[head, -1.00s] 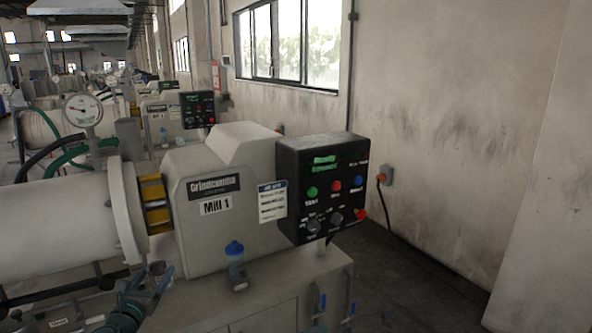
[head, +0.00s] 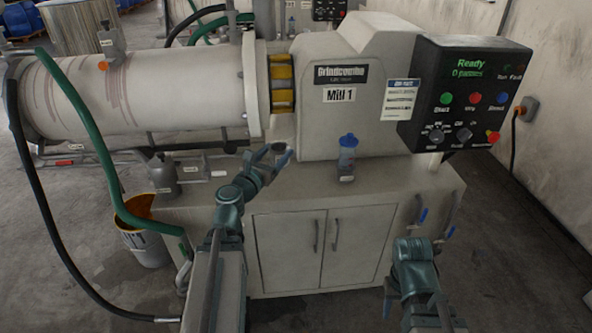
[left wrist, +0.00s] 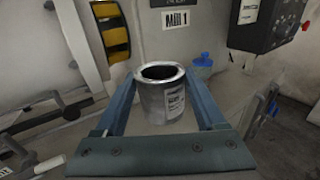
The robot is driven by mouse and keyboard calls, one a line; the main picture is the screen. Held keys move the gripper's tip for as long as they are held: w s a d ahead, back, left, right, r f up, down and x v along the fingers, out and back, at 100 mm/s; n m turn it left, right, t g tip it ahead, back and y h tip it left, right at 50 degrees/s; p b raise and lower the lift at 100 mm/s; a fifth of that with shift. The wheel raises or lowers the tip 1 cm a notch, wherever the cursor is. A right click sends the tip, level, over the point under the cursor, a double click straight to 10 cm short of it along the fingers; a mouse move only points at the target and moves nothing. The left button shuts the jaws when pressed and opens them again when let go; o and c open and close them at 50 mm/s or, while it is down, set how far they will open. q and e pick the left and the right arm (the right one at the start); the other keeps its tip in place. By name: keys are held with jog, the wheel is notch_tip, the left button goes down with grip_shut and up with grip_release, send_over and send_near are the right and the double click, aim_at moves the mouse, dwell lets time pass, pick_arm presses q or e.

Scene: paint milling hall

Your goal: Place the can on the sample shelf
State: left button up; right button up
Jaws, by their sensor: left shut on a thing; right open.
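A silver metal can (left wrist: 164,103) with a dark round top and a printed label sits upright between the two blue fingers of my left gripper (head: 272,158) in the left wrist view. My left gripper is shut on it. In the head view the can (head: 279,148) is small and partly hidden by the fingers, in front of the mill above the cabinet top. My right gripper (head: 411,248) is at the lower right of the head view, in front of the cabinet, and holds nothing that I can see. Its fingers are hard to make out. I cannot make out a sample shelf.
Mill 1 (head: 345,95) stands behind the cabinet top (head: 385,180), with a control box (head: 465,95) reading Ready. A blue-capped bottle (head: 347,153) stands right of the can. A bucket (head: 148,245) and green hose (head: 85,130) are at the left. Blue-handled valves (head: 422,215) are at the right.

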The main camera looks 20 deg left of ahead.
notch_tip(320, 180, down, 16)
jog(key=b, duration=1.4)
jog(key=shift+r, duration=0.2)
jog(key=shift+w+d, duration=0.1)
